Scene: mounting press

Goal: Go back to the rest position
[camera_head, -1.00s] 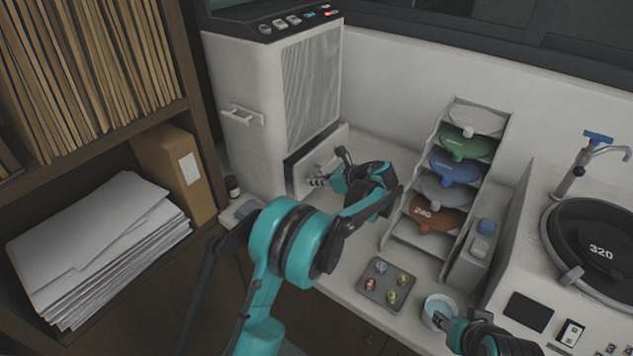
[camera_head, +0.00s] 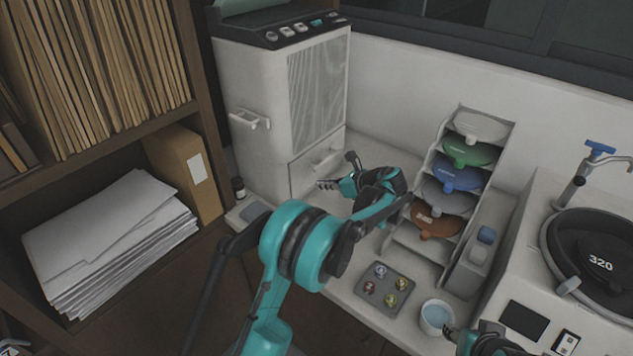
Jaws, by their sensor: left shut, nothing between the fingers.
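My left gripper (camera_head: 328,184) is shut and empty. It is in front of the drawer (camera_head: 318,163) at the foot of the white mounting press (camera_head: 262,125), a little apart from the drawer handle as far as I can tell. The drawer looks closed, flush with the press body. My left arm crosses the middle of the picture and hides part of the counter. My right gripper (camera_head: 449,332) shows only in part at the bottom edge, beside a small white bowl (camera_head: 437,315) of bluish liquid. Its finger opening is unclear.
A tray (camera_head: 378,309) with several small coloured samples lies on the counter. A rack (camera_head: 452,130) of coloured discs stands behind it. A grinder (camera_head: 588,252) is at right. A wooden shelf (camera_head: 208,95) with papers and folders is at left, near my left arm.

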